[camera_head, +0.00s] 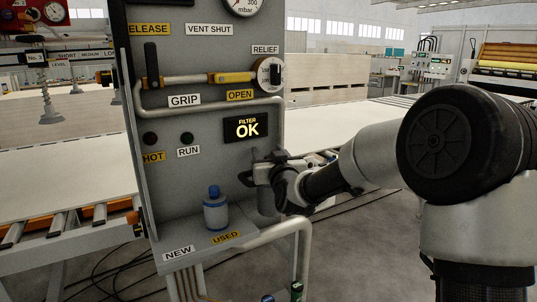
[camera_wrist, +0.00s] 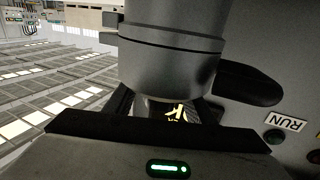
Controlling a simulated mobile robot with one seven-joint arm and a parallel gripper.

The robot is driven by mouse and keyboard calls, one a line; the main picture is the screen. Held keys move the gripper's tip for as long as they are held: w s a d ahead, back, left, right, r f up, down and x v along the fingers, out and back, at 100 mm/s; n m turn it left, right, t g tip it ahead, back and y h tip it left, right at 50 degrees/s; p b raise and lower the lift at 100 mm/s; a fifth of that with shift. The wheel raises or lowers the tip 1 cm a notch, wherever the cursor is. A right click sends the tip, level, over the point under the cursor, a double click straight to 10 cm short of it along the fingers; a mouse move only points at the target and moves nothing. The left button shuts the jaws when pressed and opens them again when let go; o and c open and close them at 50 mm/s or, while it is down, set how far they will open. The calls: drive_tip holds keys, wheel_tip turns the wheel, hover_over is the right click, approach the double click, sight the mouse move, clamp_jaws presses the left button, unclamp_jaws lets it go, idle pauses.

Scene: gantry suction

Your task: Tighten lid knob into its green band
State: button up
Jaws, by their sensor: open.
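My gripper (camera_head: 262,170) is open at the right side of the grey panel, just below the lit "FILTER OK" display (camera_head: 247,128). Behind and below it a grey cylindrical housing (camera_head: 266,204) shows in part. In the wrist view a large grey cylinder with a seam (camera_wrist: 170,65) fills the upper middle, close in front of my gripper (camera_wrist: 168,106). A dark rounded piece (camera_wrist: 248,84) sticks out to its right. I cannot make out the lid knob or any green band; my gripper hides the top of the housing in the head view. Contact cannot be told.
A white filter cartridge with a blue top (camera_head: 216,212) stands on the panel's shelf (camera_head: 190,243), near the NEW and USED labels. A bent grey pipe (camera_head: 270,234) runs below. A yellow-banded lever (camera_head: 230,77) and the relief dial (camera_head: 269,76) sit above.

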drive_tip(key=c, duration=1.1)
drive_tip(key=shift+o, duration=0.2)
drive_tip(key=shift+h+b, duration=0.3)
drive_tip(key=shift+b, duration=0.05)
drive_tip(key=shift+m+h, duration=0.5)
drive_tip(key=shift+d+m+t+h, duration=0.15)
drive_tip(key=shift+m+t+h, duration=0.15)
drive_tip(key=shift+m+h, duration=0.45)
drive_tip(key=m+h, duration=0.1)
drive_tip(key=h+p, duration=0.1)
drive_tip(key=h, duration=0.1)
drive_tip(key=shift+d+r+m+h, duration=0.15)
drive_tip(key=shift+d+m+h, duration=0.1)
drive_tip(key=shift+d+m, duration=0.1)
drive_tip(key=shift+d+m+h+p, duration=0.25)
drive_tip(key=shift+m+h+p, duration=0.25)
drive_tip(key=shift+h, duration=0.25)
drive_tip(key=shift+d+m+h+p, duration=0.2)
drive_tip(key=shift+m+h+p, duration=0.3)
drive_tip(key=shift+h, duration=0.25)
drive_tip(key=shift+d, duration=0.1)
